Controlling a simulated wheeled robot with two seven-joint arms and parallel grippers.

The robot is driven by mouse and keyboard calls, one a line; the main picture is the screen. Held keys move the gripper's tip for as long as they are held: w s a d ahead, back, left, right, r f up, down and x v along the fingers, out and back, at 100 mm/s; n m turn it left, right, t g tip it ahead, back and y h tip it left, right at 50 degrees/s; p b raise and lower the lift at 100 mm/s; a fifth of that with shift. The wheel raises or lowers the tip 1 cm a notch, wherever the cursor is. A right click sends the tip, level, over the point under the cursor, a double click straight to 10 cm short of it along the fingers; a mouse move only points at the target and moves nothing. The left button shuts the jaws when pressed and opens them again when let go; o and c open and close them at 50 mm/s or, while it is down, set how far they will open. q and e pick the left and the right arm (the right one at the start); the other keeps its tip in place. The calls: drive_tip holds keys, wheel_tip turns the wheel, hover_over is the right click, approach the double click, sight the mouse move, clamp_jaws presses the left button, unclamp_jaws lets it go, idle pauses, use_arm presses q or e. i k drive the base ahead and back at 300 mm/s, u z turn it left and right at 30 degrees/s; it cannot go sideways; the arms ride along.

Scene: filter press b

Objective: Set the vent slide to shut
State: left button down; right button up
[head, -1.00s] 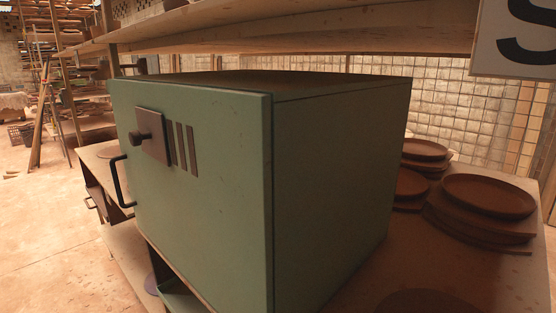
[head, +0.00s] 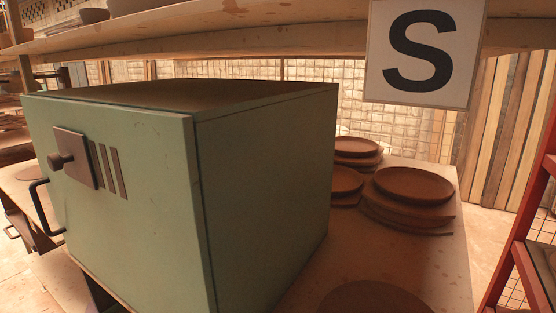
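A green box-shaped cabinet (head: 265,190) stands on a bench, its door on the left side of the picture. Several dark vent slots (head: 109,170) show uncovered just right of the plate. The plate may hide more slots behind it; I cannot tell. A dark bar handle (head: 45,207) is at the door's left edge. Neither of my grippers is in view.
Stacks of brown round plates (head: 413,185) sit on the bench (head: 440,260) right of the cabinet. A wooden shelf (head: 230,35) runs above it. A sign with an S (head: 420,52) hangs at upper right. A red frame (head: 520,230) stands at the right edge.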

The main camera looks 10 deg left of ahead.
sight(74, 155)
drive_tip(key=k, duration=1.3)
drive_tip(key=u, duration=0.85)
drive_tip(key=i, duration=1.25)
drive_tip(key=z, duration=0.4)
